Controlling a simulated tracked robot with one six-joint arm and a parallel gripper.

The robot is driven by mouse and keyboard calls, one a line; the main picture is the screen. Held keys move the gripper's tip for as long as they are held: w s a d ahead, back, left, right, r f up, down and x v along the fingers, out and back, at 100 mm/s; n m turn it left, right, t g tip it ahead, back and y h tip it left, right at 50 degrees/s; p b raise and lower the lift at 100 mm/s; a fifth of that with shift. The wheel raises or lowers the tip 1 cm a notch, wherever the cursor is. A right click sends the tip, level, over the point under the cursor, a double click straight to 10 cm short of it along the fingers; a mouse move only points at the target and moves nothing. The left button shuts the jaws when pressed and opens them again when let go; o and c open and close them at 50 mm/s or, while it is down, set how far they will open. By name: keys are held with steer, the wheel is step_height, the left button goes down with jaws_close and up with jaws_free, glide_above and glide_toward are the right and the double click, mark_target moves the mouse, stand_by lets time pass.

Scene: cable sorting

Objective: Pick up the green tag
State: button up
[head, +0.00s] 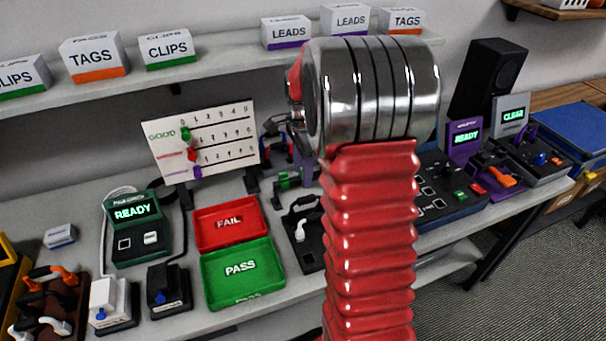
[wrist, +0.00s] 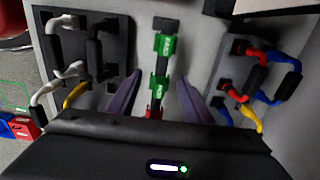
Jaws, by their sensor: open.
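Two green tags sit on a dark upright bar in the wrist view, the farther one (wrist: 165,44) near the top and the nearer one (wrist: 159,84) below it. A red piece (wrist: 153,110) shows below them on the same bar. My gripper (wrist: 159,75) is open, with one dark purple finger on each side of the bar. The nearer green tag lies between the fingers in the picture; I cannot tell its depth or any contact. Small green pieces (head: 284,183) show on the bench in the head view. My arm hides much of that area.
A black board with white and yellow cables (wrist: 95,45) is left of the bar, and one with red and blue cables (wrist: 252,80) is right. A red FAIL tray (head: 205,242) and green PASS tray (head: 215,298) stand left of my arm in the head view.

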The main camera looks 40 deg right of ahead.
steer(key=c, duration=1.1)
steer(key=shift+r, duration=0.1)
step_height(320, 180, up, 10)
steer(key=shift+f, duration=0.1)
stand_by(0.7)
step_height(320, 180, up, 3)
stand_by(0.5)
steer(key=shift+s, duration=0.15)
stand_by(0.3)
